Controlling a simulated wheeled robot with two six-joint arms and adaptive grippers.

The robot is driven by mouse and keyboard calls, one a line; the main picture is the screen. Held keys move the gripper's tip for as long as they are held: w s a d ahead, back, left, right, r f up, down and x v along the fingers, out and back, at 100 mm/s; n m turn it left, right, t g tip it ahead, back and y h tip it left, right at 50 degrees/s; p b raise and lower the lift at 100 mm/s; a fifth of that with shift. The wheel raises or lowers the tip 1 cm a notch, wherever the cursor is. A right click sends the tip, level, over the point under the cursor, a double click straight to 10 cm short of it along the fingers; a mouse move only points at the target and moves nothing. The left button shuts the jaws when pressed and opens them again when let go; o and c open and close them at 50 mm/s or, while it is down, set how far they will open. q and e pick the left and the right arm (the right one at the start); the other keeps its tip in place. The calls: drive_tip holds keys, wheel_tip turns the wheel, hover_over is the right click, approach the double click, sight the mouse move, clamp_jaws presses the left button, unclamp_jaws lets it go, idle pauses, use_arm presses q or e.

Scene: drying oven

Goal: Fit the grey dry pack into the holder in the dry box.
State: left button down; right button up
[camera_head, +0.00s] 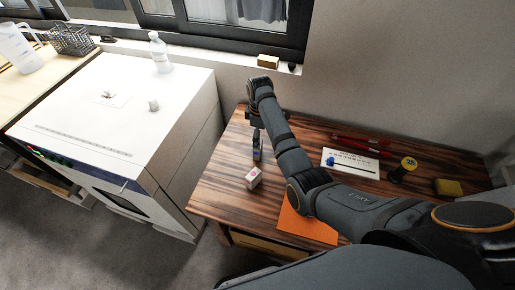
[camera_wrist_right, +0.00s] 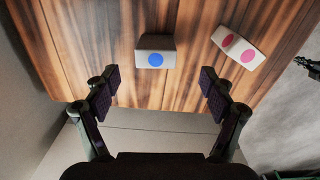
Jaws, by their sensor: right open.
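My right gripper (camera_head: 257,147) points down over the left part of the wooden table. It is open and empty in the right wrist view (camera_wrist_right: 160,95). A small pale grey block with a blue dot (camera_wrist_right: 155,58) lies ahead of the fingertips, roughly centred between them. A whitish block with pink dots (camera_wrist_right: 239,47) lies to its right; it also shows in the head view (camera_head: 253,179), close to the gripper. I cannot tell for sure which is the grey dry pack. The white dry box (camera_head: 128,110) stands left of the table; its holder is not visible. My left gripper is out of view.
The table (camera_head: 225,190) holds an orange sheet (camera_head: 305,226), a white card (camera_head: 350,162), a dark spool-like item (camera_head: 403,170) and a yellow block (camera_head: 448,187). A gap separates table and box.

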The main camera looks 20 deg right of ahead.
drive_tip(key=shift+w+f, duration=0.3)
drive_tip(key=shift+f, duration=0.2)
drive_tip(key=shift+w+f, duration=0.25)
drive_tip(key=shift+f, duration=0.25)
drive_tip(key=shift+s+f, duration=0.1)
drive_tip(key=shift+f, duration=0.4)
wheel_tip(320, 180, down, 4)
drive_tip(key=shift+a+r+p, duration=0.15)
drive_tip(key=shift+p, duration=0.15)
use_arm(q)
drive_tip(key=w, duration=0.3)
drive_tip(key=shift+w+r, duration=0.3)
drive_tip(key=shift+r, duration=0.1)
use_arm(e)
drive_tip(key=c, duration=1.3)
